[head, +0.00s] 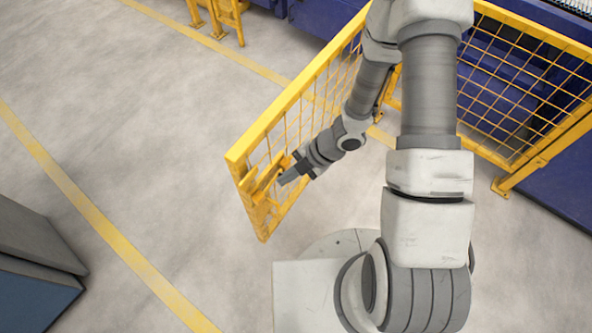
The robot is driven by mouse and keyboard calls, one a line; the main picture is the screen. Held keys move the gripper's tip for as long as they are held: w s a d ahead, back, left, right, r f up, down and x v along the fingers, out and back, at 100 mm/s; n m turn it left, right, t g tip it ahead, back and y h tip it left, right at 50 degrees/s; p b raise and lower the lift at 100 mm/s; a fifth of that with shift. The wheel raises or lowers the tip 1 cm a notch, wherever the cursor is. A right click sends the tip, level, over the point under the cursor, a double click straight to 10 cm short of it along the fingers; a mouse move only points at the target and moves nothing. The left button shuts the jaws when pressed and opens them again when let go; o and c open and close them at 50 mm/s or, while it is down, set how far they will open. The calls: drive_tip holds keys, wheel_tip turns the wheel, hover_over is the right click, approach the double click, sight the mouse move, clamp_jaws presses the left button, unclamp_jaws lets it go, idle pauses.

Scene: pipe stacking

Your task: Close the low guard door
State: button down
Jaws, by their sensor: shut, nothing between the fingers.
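The low guard door (297,103) is a yellow frame with wire mesh, and it stands open, swung out from the yellow mesh fence at an angle. Its free end is toward the lower left, with a yellow handle (266,180) on the inner side. My gripper (285,180) is shut and empty, with its tips right beside the handle on the mesh side. I cannot tell whether the tips touch it. My arm hides the door's far end near the fence.
The yellow mesh fence (531,57) runs along the right in front of blue machinery (549,203). A grey and blue cabinet (38,262) stands at the lower left. Yellow lines (75,192) mark the floor. The grey floor left of the door is clear.

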sight(258, 181)
drive_tip(key=shift+w+a+f, duration=0.3)
drive_tip(key=shift+w+a, duration=0.1)
drive_tip(key=shift+a, duration=0.35)
drive_tip(key=shift+w+a+f, duration=0.3)
drive_tip(key=shift+w+a, duration=0.1)
drive_tip(key=shift+a, duration=0.4)
drive_tip(key=shift+w+a+f, duration=0.3)
drive_tip(key=shift+w+a, duration=0.1)
drive_tip(key=shift+a, duration=0.35)
